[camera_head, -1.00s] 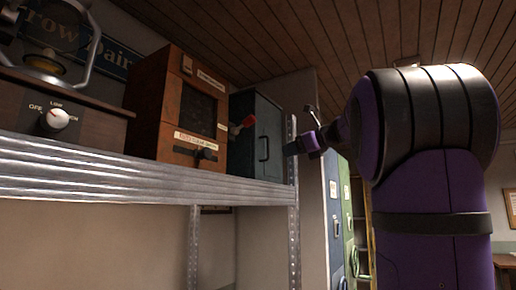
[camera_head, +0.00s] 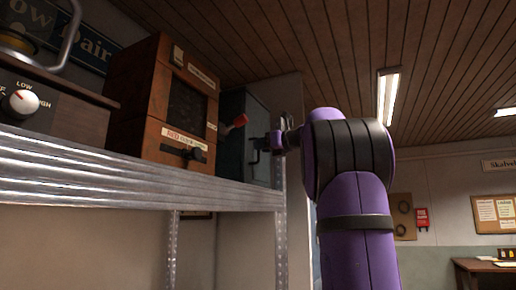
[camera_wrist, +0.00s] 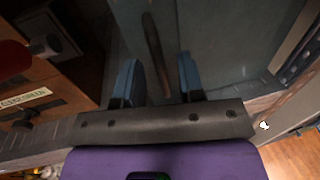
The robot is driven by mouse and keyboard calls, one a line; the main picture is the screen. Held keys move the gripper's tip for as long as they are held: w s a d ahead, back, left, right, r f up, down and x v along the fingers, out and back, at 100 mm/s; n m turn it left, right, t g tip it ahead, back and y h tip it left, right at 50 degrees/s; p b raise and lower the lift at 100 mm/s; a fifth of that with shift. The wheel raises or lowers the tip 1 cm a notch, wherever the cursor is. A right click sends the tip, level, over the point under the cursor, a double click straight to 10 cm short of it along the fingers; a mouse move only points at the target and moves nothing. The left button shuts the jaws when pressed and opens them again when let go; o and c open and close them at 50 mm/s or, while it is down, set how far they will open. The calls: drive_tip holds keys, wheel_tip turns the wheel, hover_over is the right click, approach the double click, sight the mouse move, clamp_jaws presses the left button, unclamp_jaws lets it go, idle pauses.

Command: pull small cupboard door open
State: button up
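The small cupboard (camera_head: 262,108) is a dark blue-grey metal box on the shelf, right of a wooden box. Its door (camera_wrist: 225,35) fills the upper middle of the wrist view and looks shut in the head view. A dark upright bar handle (camera_wrist: 152,45) is on the door; it also shows in the head view (camera_head: 254,156). My gripper (camera_wrist: 159,66) is open, its two blue fingers pointing at the door. The handle lies between the fingers in the picture, with a gap on both sides. I cannot tell how deep it sits between them.
The wooden box (camera_head: 138,110), with a red-tipped lever (camera_head: 236,122) sticking out towards the cupboard, stands close on the left. The metal shelf edge (camera_head: 110,180) runs below both. A device with a dial (camera_head: 22,102) is at far left. The room to the right is open.

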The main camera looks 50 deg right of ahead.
drive_tip(key=shift+w+a, duration=0.15)
drive_tip(key=shift+w, duration=0.95)
clamp_jaws()
